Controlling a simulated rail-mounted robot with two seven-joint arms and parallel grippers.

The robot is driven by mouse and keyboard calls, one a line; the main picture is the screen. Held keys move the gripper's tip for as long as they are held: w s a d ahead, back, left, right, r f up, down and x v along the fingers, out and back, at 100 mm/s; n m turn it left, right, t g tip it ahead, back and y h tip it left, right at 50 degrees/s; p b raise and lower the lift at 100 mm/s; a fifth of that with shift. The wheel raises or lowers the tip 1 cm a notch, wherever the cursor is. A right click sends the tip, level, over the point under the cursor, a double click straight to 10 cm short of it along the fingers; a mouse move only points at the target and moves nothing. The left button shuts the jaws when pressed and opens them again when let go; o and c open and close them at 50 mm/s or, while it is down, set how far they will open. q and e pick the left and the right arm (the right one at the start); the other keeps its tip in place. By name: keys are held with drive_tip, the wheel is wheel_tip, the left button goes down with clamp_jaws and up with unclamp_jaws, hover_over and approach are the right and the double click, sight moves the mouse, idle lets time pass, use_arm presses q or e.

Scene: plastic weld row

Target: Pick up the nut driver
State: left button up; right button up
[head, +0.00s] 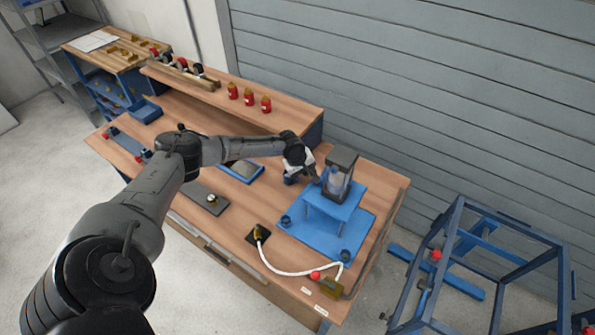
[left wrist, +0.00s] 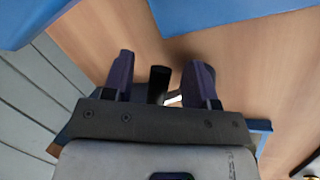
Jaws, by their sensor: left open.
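In the left wrist view, a dark handle-like thing (left wrist: 158,82) stands between the two fingers of my left gripper (left wrist: 159,68). It may be the nut driver, but only a short dark part shows and the rest is hidden behind the gripper body. The fingers are apart, with a gap on each side of it. In the head view, my left gripper (head: 304,174) is low over the bench, just left of a blue stand, and I cannot make out the nut driver there. My right gripper is in neither view.
The blue stand (head: 336,204) carries a dark-framed machine (head: 340,174) close to the right of my gripper. A white hose (head: 290,271) curves along the bench front. A blue tray (head: 241,171) lies to the left. A raised shelf (head: 285,113) with red bottles runs behind.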

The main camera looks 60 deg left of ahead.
use_arm(q)
drive_tip(key=shift+f, duration=0.15)
drive_tip(key=shift+c, duration=0.3)
clamp_jaws()
